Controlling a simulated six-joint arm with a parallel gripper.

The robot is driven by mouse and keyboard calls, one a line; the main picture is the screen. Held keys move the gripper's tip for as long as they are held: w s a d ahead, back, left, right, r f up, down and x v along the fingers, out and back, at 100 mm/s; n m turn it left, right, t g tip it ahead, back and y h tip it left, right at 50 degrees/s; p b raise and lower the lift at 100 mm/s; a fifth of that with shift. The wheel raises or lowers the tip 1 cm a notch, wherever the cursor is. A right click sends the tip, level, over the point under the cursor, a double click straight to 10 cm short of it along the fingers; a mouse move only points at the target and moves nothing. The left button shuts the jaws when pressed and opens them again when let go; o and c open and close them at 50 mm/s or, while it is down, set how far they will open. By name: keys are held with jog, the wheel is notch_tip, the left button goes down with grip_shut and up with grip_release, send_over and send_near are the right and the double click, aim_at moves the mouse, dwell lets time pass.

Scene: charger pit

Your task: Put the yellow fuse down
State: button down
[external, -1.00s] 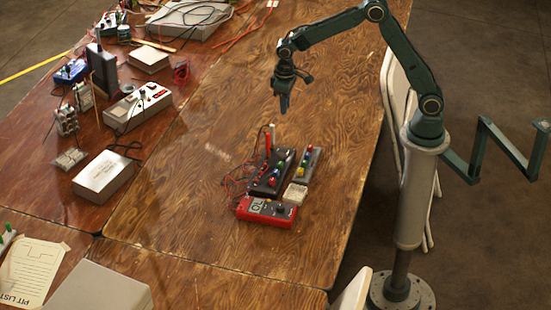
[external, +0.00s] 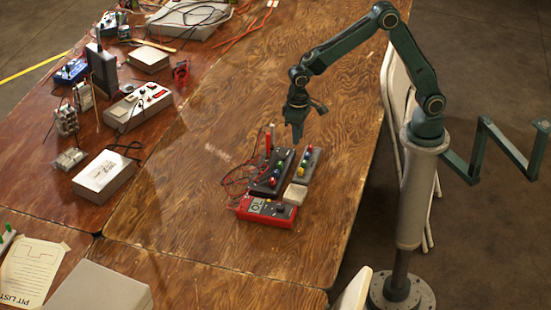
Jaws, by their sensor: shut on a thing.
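My gripper (external: 297,138) is shut and points down, above the far end of the right-hand dark block. The yellow fuse in its jaws is too small and hidden to make out. Below it, a dark grey block (external: 309,155) carries small coloured pieces. To its left, a longer black block (external: 256,186) also carries several coloured pieces. I cannot tell from this view exactly how high the fingertips are above the right-hand block.
A red multimeter (external: 266,212) lies in front of the blocks, with a small pale block (external: 295,194) beside it. Red and dark leads curl to the left. Boxes and instruments stand on the left table. The wood tabletop (external: 210,215) is largely clear around the blocks.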

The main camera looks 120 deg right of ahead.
send_near(296, 197)
jog(key=shift+d+f, duration=0.1)
dwell(0.6)
jog(key=shift+f, duration=2.15)
jog(key=shift+f, duration=0.6)
jog(key=c, duration=1.3)
grip_release()
jog(key=shift+r, duration=0.2)
